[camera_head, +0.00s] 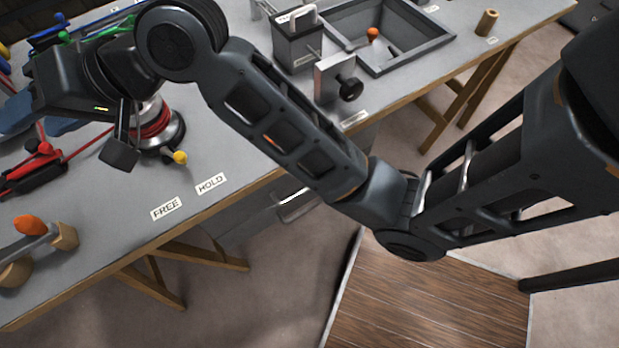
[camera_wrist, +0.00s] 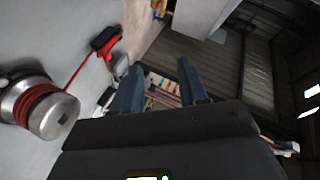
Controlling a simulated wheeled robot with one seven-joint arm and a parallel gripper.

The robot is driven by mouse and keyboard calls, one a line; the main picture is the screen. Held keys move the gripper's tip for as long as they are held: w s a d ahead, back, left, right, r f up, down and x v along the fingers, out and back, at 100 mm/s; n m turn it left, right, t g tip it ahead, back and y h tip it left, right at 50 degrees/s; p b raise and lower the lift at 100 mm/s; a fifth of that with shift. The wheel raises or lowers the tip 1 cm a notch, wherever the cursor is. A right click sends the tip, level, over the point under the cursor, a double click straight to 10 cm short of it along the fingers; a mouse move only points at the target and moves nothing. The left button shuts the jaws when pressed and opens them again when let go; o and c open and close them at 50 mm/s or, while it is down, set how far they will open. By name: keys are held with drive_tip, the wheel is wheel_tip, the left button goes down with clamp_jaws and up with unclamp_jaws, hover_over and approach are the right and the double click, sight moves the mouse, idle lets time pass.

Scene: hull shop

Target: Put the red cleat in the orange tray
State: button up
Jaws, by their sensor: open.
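A red and black fitting (camera_head: 36,168) lies on the grey bench at the left, with a red rope running to it; it looks like the red cleat, but I cannot be sure. It also shows in the wrist view (camera_wrist: 106,41), upper left, outside my fingers. My gripper (camera_head: 20,115) is above the bench at the left edge of the head view, partly cut off. In the wrist view its two blue-grey fingers (camera_wrist: 160,68) are apart with nothing held between them. I do not see an orange tray in either view.
A winch (camera_head: 160,128) wound with red rope stands beside my gripper, with a yellow knob (camera_head: 180,157) near it. FREE and HOLD labels (camera_head: 188,197) mark the bench. A grey bin (camera_head: 425,45) holds an orange-topped item. Wooden pieces (camera_head: 65,236) stand at lower left.

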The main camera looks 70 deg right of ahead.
drive_tip(key=s+f+m+t+h, duration=0.1)
drive_tip(key=s+f+t+h, duration=0.15)
drive_tip(key=s+f, duration=0.45)
drive_tip(key=s+f+m+t+h, duration=0.1)
drive_tip(key=s+f+m+h, duration=0.2)
drive_tip(key=s, duration=0.8)
drive_tip(key=s+d+n+h, duration=0.1)
drive_tip(key=s+d+n, duration=0.3)
drive_tip(key=s, duration=0.6)
drive_tip(key=s+d+n+h, duration=0.1)
drive_tip(key=s+d+n, duration=0.4)
drive_tip(key=s, duration=0.5)
drive_tip(key=shift+d+r+n+g, duration=0.25)
drive_tip(key=shift+n+g, duration=0.1)
drive_tip(key=shift+n, duration=0.15)
